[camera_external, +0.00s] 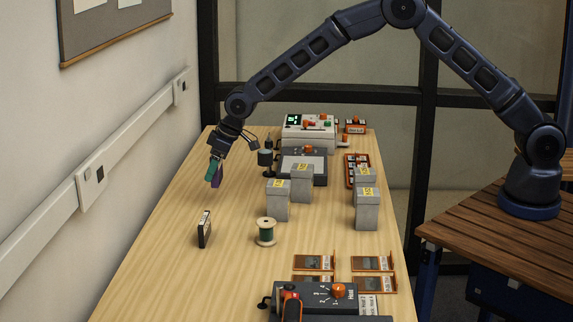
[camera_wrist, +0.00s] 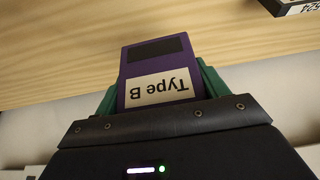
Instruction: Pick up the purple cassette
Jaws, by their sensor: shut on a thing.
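The purple cassette (camera_wrist: 158,60) has a dark panel and a white label reading "Type B", upside down in the wrist view. My gripper (camera_wrist: 158,88) has green fingers and is shut on the cassette, one finger on each side of it. In the external view my gripper (camera_external: 213,173) is above the left side of the table, and the purple cassette (camera_external: 218,179) shows as a thin purple strip beside the green finger. The cassette appears held above the table top.
A black cassette (camera_external: 204,229) stands upright on the wooden table (camera_external: 170,270), nearer the camera; part of a dark cassette (camera_wrist: 293,6) shows at the wrist view's corner. A green thread spool (camera_external: 266,232), grey boxes (camera_external: 278,204) and several devices stand to the right. The wall is at left.

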